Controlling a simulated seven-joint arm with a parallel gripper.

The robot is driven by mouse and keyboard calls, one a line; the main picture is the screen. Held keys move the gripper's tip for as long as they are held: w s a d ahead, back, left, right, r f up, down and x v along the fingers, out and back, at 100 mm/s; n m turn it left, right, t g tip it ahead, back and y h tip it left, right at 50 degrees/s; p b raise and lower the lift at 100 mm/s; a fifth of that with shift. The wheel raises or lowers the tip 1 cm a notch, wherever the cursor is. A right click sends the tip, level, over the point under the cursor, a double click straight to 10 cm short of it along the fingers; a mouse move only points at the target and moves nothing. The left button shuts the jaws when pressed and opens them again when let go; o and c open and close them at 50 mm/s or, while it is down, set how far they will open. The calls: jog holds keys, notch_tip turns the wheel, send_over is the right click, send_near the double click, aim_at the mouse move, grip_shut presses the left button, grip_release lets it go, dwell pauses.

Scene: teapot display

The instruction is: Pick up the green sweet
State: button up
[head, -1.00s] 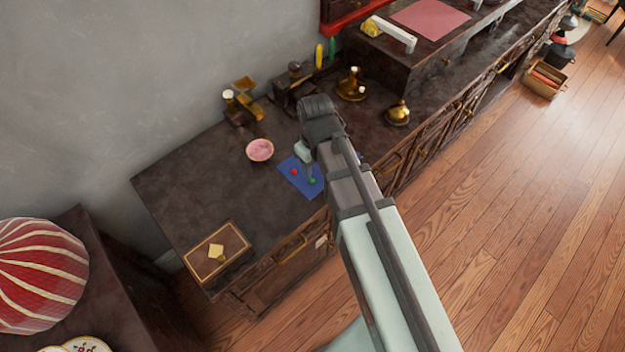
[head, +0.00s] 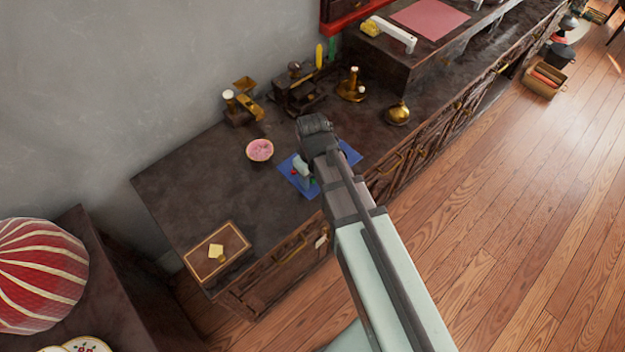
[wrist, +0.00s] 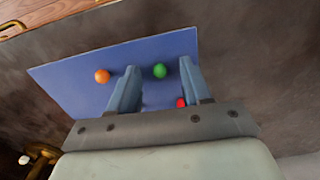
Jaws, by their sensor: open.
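The green sweet (wrist: 160,71) is a small ball on the blue mat (wrist: 65,88). In the wrist view it shows in the gap between the two fingertips of my gripper (wrist: 158,67), with space on both sides. My gripper is open and empty. In the head view my gripper (head: 304,178) is low over the mat (head: 350,153), and the green sweet is barely visible beside it. I cannot tell the exact height of the fingertips above the mat.
A red sweet (wrist: 181,102) lies close by the right finger in the wrist view. An orange sweet (wrist: 102,76) lies left of the left finger. A pink bowl (head: 260,150) and a brown box (head: 217,252) stand on the dark counter (head: 190,190).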

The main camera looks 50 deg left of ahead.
grip_shut()
dwell(0.3)
dwell(0.4)
